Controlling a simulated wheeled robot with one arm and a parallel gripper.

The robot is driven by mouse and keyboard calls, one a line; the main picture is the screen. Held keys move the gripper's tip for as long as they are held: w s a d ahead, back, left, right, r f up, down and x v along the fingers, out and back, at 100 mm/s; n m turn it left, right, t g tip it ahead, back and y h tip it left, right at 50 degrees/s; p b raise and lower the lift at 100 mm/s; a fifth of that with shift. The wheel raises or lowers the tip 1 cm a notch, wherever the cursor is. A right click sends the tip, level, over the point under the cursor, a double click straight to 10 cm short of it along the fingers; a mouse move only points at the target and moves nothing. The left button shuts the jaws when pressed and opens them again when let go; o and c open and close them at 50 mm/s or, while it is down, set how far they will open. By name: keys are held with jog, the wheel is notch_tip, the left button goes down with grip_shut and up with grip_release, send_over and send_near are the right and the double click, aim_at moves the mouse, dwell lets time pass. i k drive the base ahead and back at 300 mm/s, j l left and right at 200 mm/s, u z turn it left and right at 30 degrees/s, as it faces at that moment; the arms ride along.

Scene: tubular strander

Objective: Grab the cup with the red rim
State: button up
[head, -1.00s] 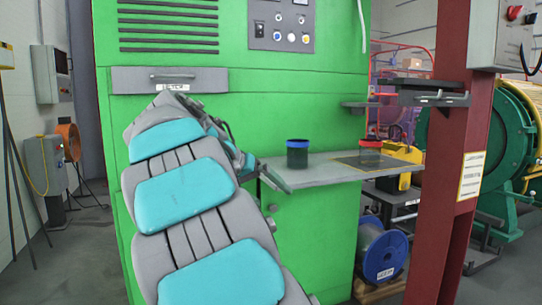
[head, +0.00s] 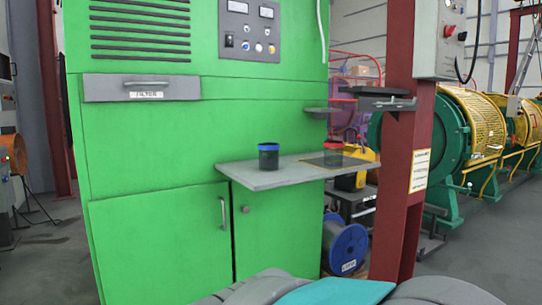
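The cup with the red rim (head: 333,154) stands upright on the right part of a grey shelf (head: 262,178) fixed to the green cabinet. Its body is dark and looks partly see-through. A second dark cup with a blue rim (head: 268,158) stands upright to its left on the same shelf, apart from it. My arm shows only as a grey and turquoise piece at the bottom edge. My gripper is out of view.
A dark red post (head: 399,190) stands just right of the shelf, with a small grey bracket shelf (head: 388,104) on it. A blue spool (head: 345,248) lies below the shelf. The green cabinet (head: 150,140) has a drawer and doors. Green and yellow machinery (head: 470,125) is at the right.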

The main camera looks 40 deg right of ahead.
aim_at(333, 150)
jog(key=l+z, duration=0.25)
jog(key=z, duration=0.2)
jog(key=i+l+z, duration=0.15)
jog(key=z, duration=0.35)
jog(key=i+l+z, duration=0.1)
jog(key=z, duration=0.35)
jog(key=i+l, duration=0.05)
jog(key=l, duration=0.05)
